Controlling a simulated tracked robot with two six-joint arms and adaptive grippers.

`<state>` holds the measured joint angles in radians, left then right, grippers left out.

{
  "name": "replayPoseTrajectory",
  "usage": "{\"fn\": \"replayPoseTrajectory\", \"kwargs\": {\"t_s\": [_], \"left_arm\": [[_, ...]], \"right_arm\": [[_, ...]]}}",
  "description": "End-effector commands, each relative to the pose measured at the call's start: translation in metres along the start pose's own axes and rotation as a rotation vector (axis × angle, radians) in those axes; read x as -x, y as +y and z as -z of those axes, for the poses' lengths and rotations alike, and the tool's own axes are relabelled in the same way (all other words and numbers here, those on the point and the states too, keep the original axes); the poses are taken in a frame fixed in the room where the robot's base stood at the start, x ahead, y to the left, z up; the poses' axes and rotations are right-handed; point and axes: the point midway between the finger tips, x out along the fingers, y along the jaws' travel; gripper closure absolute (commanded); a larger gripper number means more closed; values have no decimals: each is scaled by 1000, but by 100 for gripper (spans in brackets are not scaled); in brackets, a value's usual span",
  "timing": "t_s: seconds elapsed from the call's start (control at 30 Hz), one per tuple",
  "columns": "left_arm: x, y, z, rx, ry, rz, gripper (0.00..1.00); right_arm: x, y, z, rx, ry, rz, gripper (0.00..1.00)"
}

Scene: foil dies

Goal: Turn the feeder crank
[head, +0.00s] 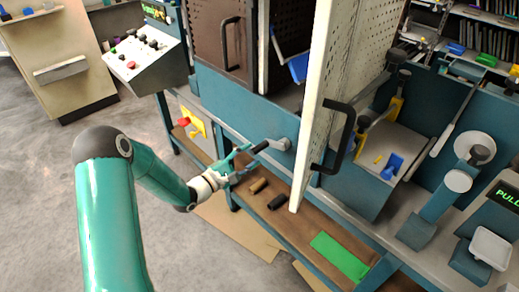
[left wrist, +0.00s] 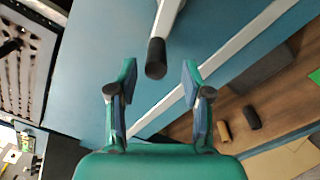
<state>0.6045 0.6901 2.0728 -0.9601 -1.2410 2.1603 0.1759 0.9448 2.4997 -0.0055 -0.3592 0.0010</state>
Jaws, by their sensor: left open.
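The feeder crank (head: 279,144) is a grey arm with a black handle on the front of the blue machine body in the head view. In the left wrist view, its black handle (left wrist: 156,58) points toward me, with the grey crank arm above it. My left gripper (head: 240,160) is just left of the handle in the head view. In the left wrist view, my open left gripper (left wrist: 158,78) has one finger on each side of the handle's end, with visible gaps to both. My right gripper is not in view.
An open perforated door (head: 345,80) with a black pull handle (head: 340,140) stands right of the crank. Below is a wooden shelf (head: 300,222) with brown and black cylinders and a green sheet. A control console (head: 145,58) is at upper left.

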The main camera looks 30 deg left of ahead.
Motion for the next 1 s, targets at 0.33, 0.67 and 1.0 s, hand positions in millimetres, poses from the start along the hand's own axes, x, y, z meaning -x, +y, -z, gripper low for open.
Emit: {"fn": "replayPoseTrajectory", "kwargs": {"t_s": [0.33,0.67,1.0], "left_arm": [[48,1,1,0,1,-2,50],[51,0,0,0,-1,-2,50],[45,2,-10,-1,-20,5,50]], "right_arm": [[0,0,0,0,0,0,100],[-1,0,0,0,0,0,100],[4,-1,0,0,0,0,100]]}}
